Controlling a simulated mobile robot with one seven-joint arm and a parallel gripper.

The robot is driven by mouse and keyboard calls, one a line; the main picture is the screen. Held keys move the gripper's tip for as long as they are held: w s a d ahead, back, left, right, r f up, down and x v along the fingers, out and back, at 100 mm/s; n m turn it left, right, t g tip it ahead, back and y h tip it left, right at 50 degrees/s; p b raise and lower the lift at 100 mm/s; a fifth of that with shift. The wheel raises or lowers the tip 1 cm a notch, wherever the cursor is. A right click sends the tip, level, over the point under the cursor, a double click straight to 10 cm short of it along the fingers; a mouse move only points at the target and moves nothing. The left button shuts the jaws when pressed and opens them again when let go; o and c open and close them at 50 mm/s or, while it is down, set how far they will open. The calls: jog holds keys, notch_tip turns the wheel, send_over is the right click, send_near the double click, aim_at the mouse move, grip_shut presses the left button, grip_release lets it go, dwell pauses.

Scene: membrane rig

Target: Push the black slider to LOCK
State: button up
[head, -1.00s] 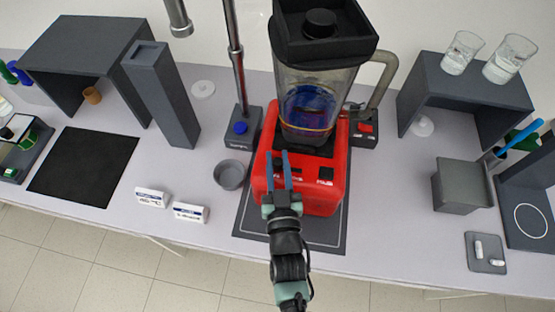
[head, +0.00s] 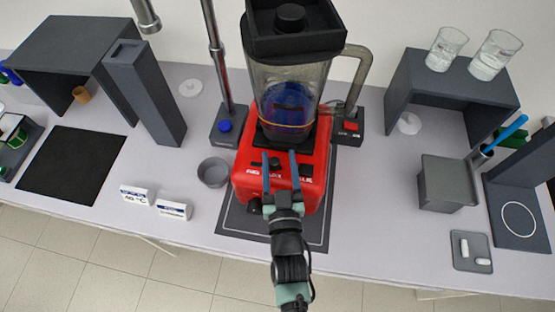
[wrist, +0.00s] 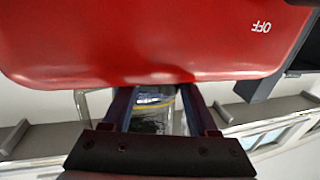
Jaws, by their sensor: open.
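The red blender base (head: 318,160) carries small black controls and white lettering on its front; LOCK is not legible. A dark control (head: 274,164) shows between my fingers and a black piece (head: 306,170) sits to their right; I cannot tell which is the slider. My gripper (head: 279,154) is open, its two blue fingers apart in front of the red face, with nothing held. Contact is unclear. In the wrist view the red housing (wrist: 150,45) fills the top, with an upside-down OFF at right, and my gripper (wrist: 158,92) is open below it.
A clear jar (head: 288,98) with blue contents and a black lid stands on the base. A grey bowl (head: 213,172) and two white label blocks (head: 137,195) lie left. A stand with a blue button (head: 224,126) is close behind-left.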

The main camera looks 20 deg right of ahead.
jog(key=shift+a, duration=0.35)
jog(key=b+v, duration=0.3)
jog(key=v, duration=0.9)
jog(key=shift+s+b, duration=0.35)
